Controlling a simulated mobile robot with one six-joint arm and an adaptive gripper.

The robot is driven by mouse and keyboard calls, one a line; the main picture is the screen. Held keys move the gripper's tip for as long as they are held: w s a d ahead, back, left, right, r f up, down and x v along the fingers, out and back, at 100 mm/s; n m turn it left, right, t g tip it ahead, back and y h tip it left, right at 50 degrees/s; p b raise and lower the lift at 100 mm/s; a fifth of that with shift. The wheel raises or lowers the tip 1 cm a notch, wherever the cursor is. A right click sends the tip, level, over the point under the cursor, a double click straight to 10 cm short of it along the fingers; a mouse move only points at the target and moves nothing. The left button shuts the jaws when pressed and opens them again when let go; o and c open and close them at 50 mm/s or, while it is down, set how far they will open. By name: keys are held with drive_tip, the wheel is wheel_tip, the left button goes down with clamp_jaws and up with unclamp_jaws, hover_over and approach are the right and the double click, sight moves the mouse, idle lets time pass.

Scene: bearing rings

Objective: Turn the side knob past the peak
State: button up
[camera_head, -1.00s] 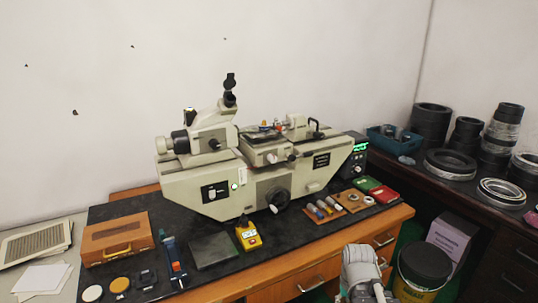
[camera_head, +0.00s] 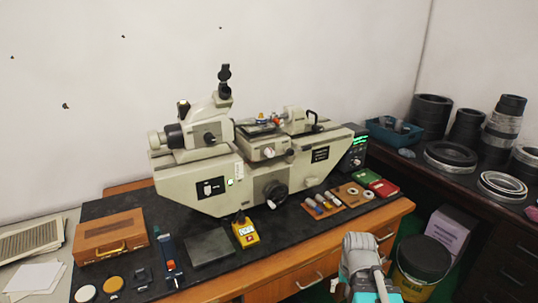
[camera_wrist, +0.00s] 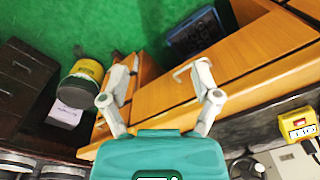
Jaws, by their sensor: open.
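The pale measuring machine (camera_head: 205,187) stands on a black mat on the wooden desk. A large dark round knob (camera_head: 275,190) with a light handle is on its front face. Smaller knobs sit higher up, including one on the front of the stage (camera_head: 268,152). I cannot tell for certain which one is the side knob. My gripper (camera_wrist: 168,68) is open and empty in the wrist view, its fingers spread over the desk's drawer fronts. In the head view my arm shows low at the right, in front of the desk and apart from the machine.
A yellow meter (camera_head: 245,233) stands near the desk's front edge, and a tool board (camera_head: 322,207) lies to its right. A wooden box (camera_head: 110,237) is at the left. A dark bench (camera_head: 450,183) with bearing rings stands at the right. A black-and-yellow bucket (camera_head: 420,268) is below it.

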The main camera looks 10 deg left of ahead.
drive_tip(key=w+a+r+m+t+y+p, duration=0.1)
drive_tip(key=w+a+r+m+t+y, duration=0.3)
drive_tip(key=w+a, duration=0.5)
drive_tip(key=m+t+y+p, duration=0.4)
drive_tip(key=m+t, duration=0.7)
drive_tip(key=m, duration=1.2)
approach(271, 154)
drive_tip(key=shift+s+d+f+y+b, duration=0.15)
drive_tip(key=shift+s+d+y+b, duration=0.2)
drive_tip(key=shift+s+d, duration=0.25)
drive_tip(key=shift+s+d+f+y+b, duration=0.15)
drive_tip(key=shift+s+d+y+b, duration=0.15)
drive_tip(key=shift+s+d, duration=0.3)
drive_tip(key=shift+a, duration=0.1)
drive_tip(key=x, duration=1.3)
drive_tip(key=shift+w+a, duration=0.15)
drive_tip(key=shift+w, duration=0.2)
